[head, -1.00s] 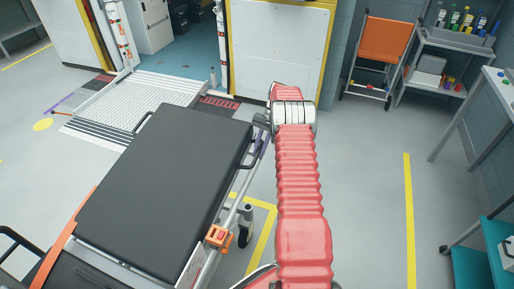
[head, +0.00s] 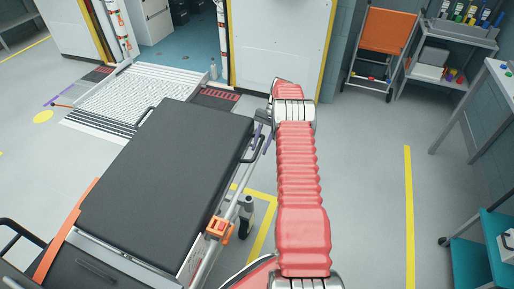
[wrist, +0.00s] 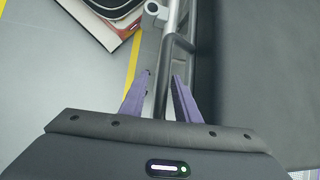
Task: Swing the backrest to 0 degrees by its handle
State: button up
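The backrest (head: 165,175) is a dark grey padded panel on the stretcher in the head view. It looks close to flat, but I cannot read its exact angle. It also shows at the right of the wrist view (wrist: 265,65). The black handle (head: 258,149) loops out from its right side near the far end. In the wrist view the dark handle bar (wrist: 166,85) runs between the two purple fingers of my gripper (wrist: 160,90). The fingers are apart, with gaps to the bar on both sides. In the head view my gripper (head: 264,137) is small and partly hidden by my wrist.
A silver side rail (head: 232,190) with an orange buckle (head: 219,227) runs along the stretcher's right side. A metal ramp (head: 140,95) lies beyond it. An orange folding chair (head: 384,35) and a shelf cart (head: 440,65) stand at the back right. Floor right of my arm is clear.

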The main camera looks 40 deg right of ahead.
jog(key=shift+w+r, duration=0.1)
jog(key=shift+v, duration=3.65)
jog(key=shift+d, duration=0.1)
